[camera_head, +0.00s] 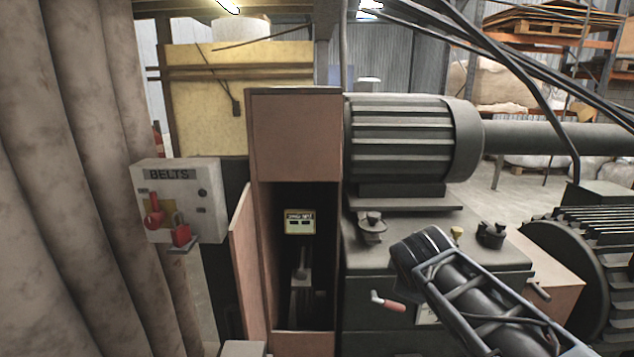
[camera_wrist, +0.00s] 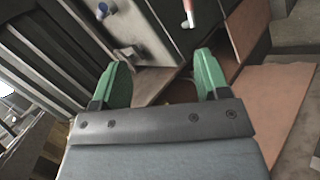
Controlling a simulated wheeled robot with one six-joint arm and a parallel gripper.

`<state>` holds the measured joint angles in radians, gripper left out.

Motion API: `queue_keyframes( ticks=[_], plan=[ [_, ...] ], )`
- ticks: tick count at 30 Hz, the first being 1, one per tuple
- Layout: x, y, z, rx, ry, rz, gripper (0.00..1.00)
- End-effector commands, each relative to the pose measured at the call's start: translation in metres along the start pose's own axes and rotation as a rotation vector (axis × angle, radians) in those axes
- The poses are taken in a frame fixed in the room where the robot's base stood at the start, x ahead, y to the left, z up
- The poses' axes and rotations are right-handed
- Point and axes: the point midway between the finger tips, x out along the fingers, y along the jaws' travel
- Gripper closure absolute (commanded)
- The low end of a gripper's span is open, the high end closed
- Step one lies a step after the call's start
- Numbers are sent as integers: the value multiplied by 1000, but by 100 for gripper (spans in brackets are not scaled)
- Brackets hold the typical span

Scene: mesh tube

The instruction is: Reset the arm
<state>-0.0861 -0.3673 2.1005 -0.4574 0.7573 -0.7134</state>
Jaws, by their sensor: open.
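My gripper (camera_wrist: 161,76) shows in the wrist view with its two green fingertips apart. Nothing is between them. Beyond the fingers are a dark machine side (camera_wrist: 165,30) and brown panels (camera_wrist: 265,105). I cannot tell the exact gap between the fingers and these surfaces. The gripper cannot be made out in the head view.
The head view shows a machine with a ribbed motor (camera_head: 410,135) and a red-handled lever (camera_head: 388,302). An open brown cabinet (camera_head: 295,135) stands left of it, beside a BELTS control box (camera_head: 180,200). Large pale tubes (camera_head: 70,180) fill the left. A toothed wheel (camera_head: 575,265) stands right.

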Motion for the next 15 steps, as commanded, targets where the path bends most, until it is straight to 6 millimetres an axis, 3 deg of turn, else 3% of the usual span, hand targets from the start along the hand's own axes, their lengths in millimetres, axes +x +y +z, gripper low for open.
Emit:
queue_keyframes(
  ticks=[1,3,9,15],
  plan=[
    [-28,6,5,118,-10,-57,31],
    [-43,-6,13,292,-28,-136,31],
    [-81,-39,28,709,-111,-318,31],
    [-104,-61,35,955,-185,-420,31]
  ],
)
